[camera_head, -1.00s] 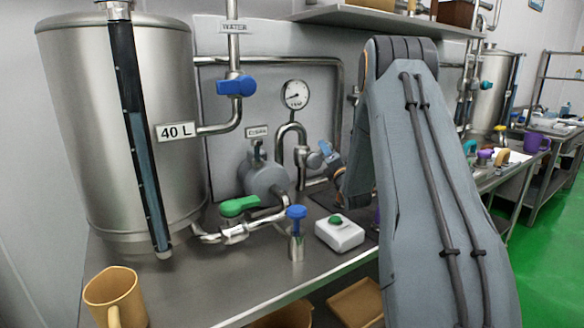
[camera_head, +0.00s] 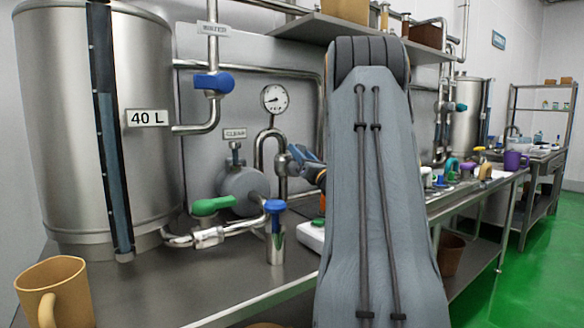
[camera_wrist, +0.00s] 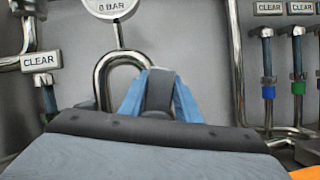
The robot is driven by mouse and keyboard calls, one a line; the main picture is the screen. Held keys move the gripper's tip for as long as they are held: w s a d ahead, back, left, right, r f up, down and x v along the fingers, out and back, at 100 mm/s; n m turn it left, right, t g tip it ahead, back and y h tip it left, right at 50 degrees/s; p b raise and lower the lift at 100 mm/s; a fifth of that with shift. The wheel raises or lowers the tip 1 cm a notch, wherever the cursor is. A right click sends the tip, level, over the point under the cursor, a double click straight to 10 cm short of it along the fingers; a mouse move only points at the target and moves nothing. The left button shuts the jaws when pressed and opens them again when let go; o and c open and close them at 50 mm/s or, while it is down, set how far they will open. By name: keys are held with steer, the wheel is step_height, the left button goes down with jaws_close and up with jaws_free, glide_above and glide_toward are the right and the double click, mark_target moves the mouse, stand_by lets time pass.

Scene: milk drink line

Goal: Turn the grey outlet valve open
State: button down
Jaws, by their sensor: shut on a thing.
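My gripper (camera_wrist: 161,76) shows in the wrist view with its two blue fingers closed around a dark grey piece, which looks like the grey outlet valve's handle (camera_wrist: 158,93). It sits at the foot of the bent steel pipe (camera_wrist: 104,68), under the pressure gauge (camera_wrist: 112,6). In the head view my gripper (camera_head: 297,156) is small beside the same pipe, right of the round grey pump (camera_head: 240,187). My arm and fingers hide much of the valve, so its turn angle cannot be told.
A steel 40 L tank (camera_head: 60,150) stands at left with a green-handled valve (camera_head: 212,206) at its base. A blue-topped valve (camera_head: 275,207), a white button box (camera_head: 311,236) and a tan mug (camera_head: 53,294) are on the bench. A shelf (camera_head: 300,27) hangs above.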

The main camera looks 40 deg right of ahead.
steer(key=shift+w+a+n+t+y+b, duration=0.1)
steer(key=shift+a+n+y+b, duration=0.2)
steer(key=shift+n+b, duration=0.55)
steer(key=shift+s+a+n+t+y+b, duration=0.15)
steer(key=shift+n+y+b, duration=0.35)
steer(key=shift+b, duration=0.6)
steer(key=shift+w+a+n+t+y+b, duration=0.1)
steer(key=shift+w+a+n+y+b, duration=0.15)
steer(key=shift+n+b, duration=0.6)
steer(key=shift+s+y+b, duration=0.1)
steer(key=shift+y+b, duration=0.15)
steer(key=shift+b, duration=0.1)
steer(key=c, duration=1.3)
jaws_free()
steer(key=shift+a+r, duration=0.1)
steer(key=shift+c, duration=0.2)
steer(key=d+v, duration=0.1)
steer(key=v, duration=0.6)
steer(key=shift+s+a, duration=0.4)
steer(key=shift+a, duration=0.15)
